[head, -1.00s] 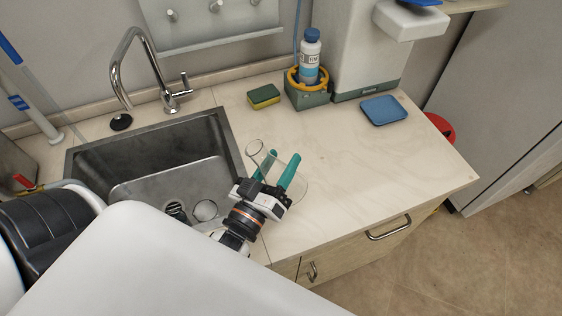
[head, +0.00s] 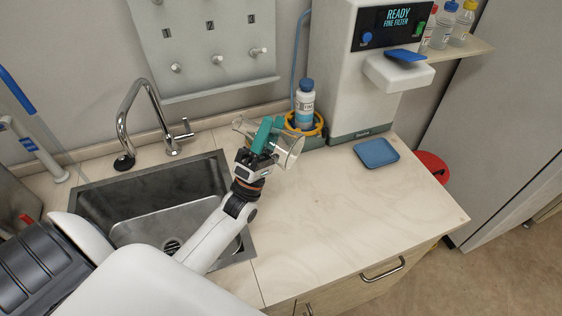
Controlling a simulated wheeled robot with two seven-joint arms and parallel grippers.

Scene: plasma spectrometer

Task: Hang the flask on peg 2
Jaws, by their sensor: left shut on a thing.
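The clear glass flask (head: 290,148) is held in the air near the back of the counter, lying on its side, wide end to the right and narrow end to the left. My left gripper (head: 266,134) is shut on it, with teal fingers around its middle. A grey pegboard on the wall carries pegs in a row: a left peg (head: 175,67), a middle peg (head: 217,59) and a right peg (head: 258,51), all bare. My right gripper is out of view.
A sink (head: 150,205) with a tall faucet (head: 128,125) is at the left. A blue-capped bottle (head: 304,100) in a yellow-ringed holder stands behind the flask, beside a white machine (head: 345,60). A blue tray (head: 376,153) lies on the counter, whose front right is clear.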

